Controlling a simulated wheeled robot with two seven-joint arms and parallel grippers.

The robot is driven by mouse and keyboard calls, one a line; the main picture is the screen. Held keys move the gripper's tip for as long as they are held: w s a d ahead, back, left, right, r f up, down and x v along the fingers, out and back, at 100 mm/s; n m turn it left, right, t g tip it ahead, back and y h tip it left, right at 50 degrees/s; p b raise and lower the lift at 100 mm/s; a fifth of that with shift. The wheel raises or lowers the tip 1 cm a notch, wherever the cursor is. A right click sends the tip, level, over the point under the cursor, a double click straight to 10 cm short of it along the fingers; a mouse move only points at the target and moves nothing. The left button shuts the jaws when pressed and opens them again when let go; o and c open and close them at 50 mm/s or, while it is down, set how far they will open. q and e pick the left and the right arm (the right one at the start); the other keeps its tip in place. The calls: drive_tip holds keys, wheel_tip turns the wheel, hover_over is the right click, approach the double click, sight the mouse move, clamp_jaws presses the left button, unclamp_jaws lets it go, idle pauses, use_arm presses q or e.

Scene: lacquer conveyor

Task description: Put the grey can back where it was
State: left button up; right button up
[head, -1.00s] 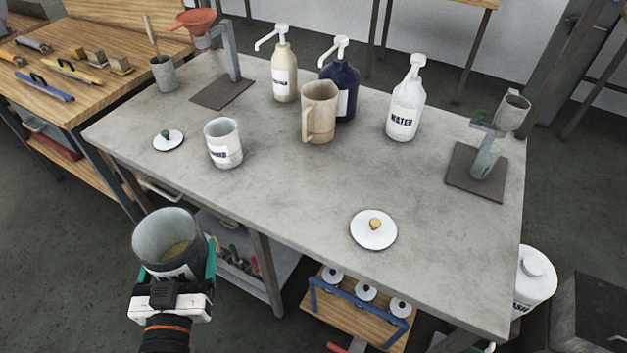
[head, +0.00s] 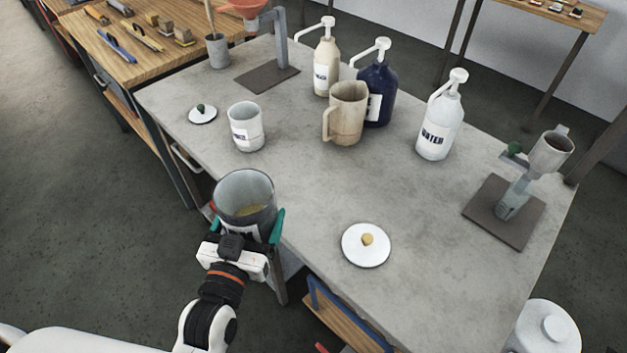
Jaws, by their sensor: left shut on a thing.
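The grey can (head: 246,190) is open-topped, with some yellowish content at its bottom. My left gripper (head: 246,228) is shut on it, with teal fingers around its lower sides. The can is roughly upright in front of the grey table's (head: 330,200) near left edge and overlaps that edge in the picture. I cannot tell whether it touches the table. My right gripper is not in view.
A white labelled can (head: 246,128), a beige jug (head: 345,112) and several pump bottles, one marked WATER (head: 439,120), stand on the table. The table's middle is clear.

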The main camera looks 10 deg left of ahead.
sight(264, 201)
use_arm(q)
drive_tip(key=shift+h, duration=0.5)
drive_tip(key=w, duration=0.2)
drive_tip(key=w+d, duration=0.1)
drive_tip(key=w, duration=0.1)
drive_tip(key=shift+f, duration=0.35)
drive_tip(key=w+d+r+m+h+p, duration=0.1)
drive_tip(key=w+d+h, duration=0.1)
drive_tip(key=w, duration=0.6)
drive_tip(key=w+d+m+h, duration=0.1)
drive_tip(key=w+d+m, duration=0.15)
drive_tip(key=w, duration=0.65)
drive_tip(key=shift+n+g, duration=0.3)
drive_tip(key=shift+n, duration=0.05)
wheel_tip(264, 201, down, 4)
drive_tip(key=shift+s+f, duration=0.1)
drive_tip(key=shift+s, duration=0.05)
drive_tip(key=shift+f, duration=2.35)
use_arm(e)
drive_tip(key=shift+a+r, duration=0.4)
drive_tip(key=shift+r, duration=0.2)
use_arm(q)
drive_tip(key=shift+f, duration=0.15)
drive_tip(key=o, duration=1.2)
drive_tip(key=shift+c, duration=0.2)
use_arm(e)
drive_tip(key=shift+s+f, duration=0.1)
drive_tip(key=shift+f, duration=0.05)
